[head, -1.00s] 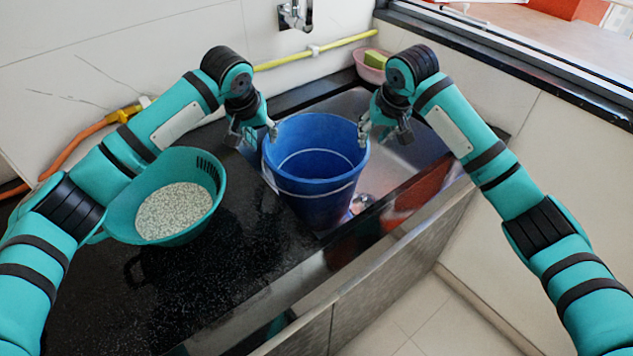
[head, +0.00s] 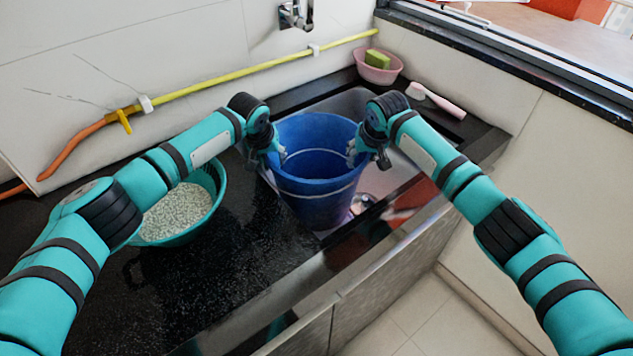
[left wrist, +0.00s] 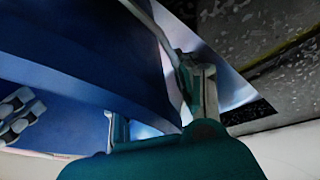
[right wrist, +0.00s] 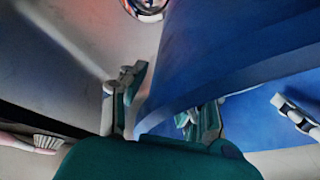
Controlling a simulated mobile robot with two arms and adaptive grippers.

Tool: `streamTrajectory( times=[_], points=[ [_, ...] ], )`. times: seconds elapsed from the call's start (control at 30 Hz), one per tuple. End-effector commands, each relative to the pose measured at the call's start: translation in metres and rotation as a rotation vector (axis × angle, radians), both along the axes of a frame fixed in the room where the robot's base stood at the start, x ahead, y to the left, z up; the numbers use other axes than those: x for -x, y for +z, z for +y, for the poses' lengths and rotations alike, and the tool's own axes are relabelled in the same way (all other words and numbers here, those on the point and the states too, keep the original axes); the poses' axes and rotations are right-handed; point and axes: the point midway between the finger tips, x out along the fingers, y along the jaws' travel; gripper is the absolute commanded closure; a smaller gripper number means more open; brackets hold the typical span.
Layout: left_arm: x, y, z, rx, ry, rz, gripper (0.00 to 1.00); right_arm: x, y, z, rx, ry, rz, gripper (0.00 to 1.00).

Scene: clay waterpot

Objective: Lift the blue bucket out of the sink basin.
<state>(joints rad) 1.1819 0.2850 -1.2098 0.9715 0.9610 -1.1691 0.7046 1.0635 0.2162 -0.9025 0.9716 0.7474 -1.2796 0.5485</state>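The blue bucket (head: 318,192) stands upright in the steel sink basin (head: 398,174); it looks empty. My left gripper (head: 277,155) is at the bucket's left rim. In the left wrist view its fingers (left wrist: 160,110) stand apart on either side of the bucket wall (left wrist: 75,45). My right gripper (head: 358,152) is at the right rim. In the right wrist view its fingers (right wrist: 162,110) stand apart, with the bucket wall (right wrist: 225,50) between them. Neither gripper looks closed on the wall. The bucket's base is partly hidden.
A teal strainer (head: 213,190) with pale grains sits on the black counter (head: 215,280), partly behind my left arm. A pink bowl (head: 377,73) with a green sponge and a pink brush (head: 440,101) lie behind the sink. A tap (head: 296,14) is on the wall.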

Motion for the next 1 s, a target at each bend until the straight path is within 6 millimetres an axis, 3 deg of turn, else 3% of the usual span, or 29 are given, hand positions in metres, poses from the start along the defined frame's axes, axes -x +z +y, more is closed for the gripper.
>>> streamTrajectory(
  times=[0.07, 0.3, 1.0],
  points=[
    [0.0, 0.0001, -0.0001, 0.0, 0.0, 0.0, 0.7, 0.0001, 0.0002, 0.0001, 0.0, 0.0, 0.0, 0.7],
    [-0.0001, 0.0001, -0.0003, 0.0, 0.0, 0.0, 1.0, -0.0001, 0.0001, 0.0, 0.0, 0.0, 0.001, 1.0],
    [-0.0007, 0.0055, -0.0002, 0.001, 0.0, -0.001, 1.0, -0.0004, 0.0056, 0.0004, -0.001, 0.0, -0.001, 1.0]
  ],
)
